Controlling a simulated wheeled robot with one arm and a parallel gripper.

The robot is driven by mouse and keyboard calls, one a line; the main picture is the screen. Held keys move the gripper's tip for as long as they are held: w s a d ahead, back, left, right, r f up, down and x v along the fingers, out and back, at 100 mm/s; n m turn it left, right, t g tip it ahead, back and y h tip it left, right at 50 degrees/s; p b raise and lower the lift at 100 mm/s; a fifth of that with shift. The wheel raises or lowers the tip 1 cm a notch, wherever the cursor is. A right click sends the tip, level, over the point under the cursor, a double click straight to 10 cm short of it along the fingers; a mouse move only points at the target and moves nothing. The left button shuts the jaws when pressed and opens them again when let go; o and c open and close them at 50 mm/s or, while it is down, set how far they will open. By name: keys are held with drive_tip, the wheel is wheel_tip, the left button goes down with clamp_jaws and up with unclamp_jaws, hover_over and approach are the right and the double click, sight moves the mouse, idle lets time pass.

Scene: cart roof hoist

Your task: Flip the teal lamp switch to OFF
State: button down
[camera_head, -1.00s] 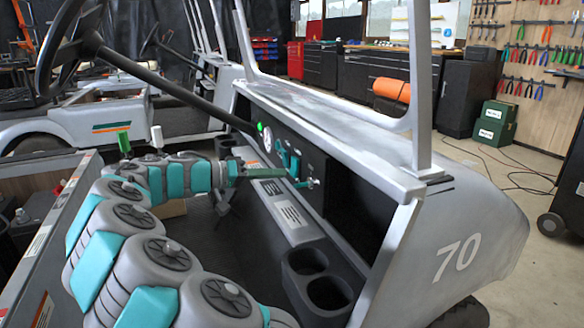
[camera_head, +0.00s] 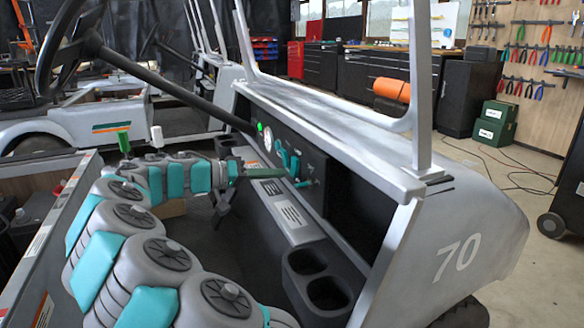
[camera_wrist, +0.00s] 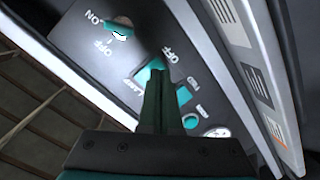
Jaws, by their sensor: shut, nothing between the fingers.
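My gripper (camera_head: 285,173) reaches in from the left to the black dash panel of the cart. Its dark green fingers are shut and empty; they also show in the wrist view (camera_wrist: 156,72). A teal part (camera_wrist: 150,70) shows at the fingertips, beside an "OFF" label; whether they touch cannot be told. A teal-tipped toggle (camera_wrist: 122,29) with ON and OFF labels sits beyond, up and left of the fingertips and apart from them. It also shows in the head view (camera_head: 305,183). Another teal control (camera_wrist: 183,94) lies right of the fingers.
A white round gauge (camera_wrist: 216,132) and green lights (camera_head: 260,127) are on the panel. The windshield post (camera_head: 420,90) and dash ledge (camera_head: 330,140) stand above and right of it. Cup holders (camera_head: 307,262) lie below. The steering column (camera_head: 165,85) crosses on the left.

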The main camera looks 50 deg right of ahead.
drive_tip(key=shift+x, duration=1.05)
idle(0.8)
drive_tip(key=shift+a, duration=0.15)
drive_tip(key=b+v, duration=0.1)
drive_tip(key=v, duration=0.5)
drive_tip(key=shift+w+a, duration=0.2)
drive_tip(key=shift+a, duration=0.1)
idle(0.3)
drive_tip(key=shift+r, duration=0.1)
idle(0.4)
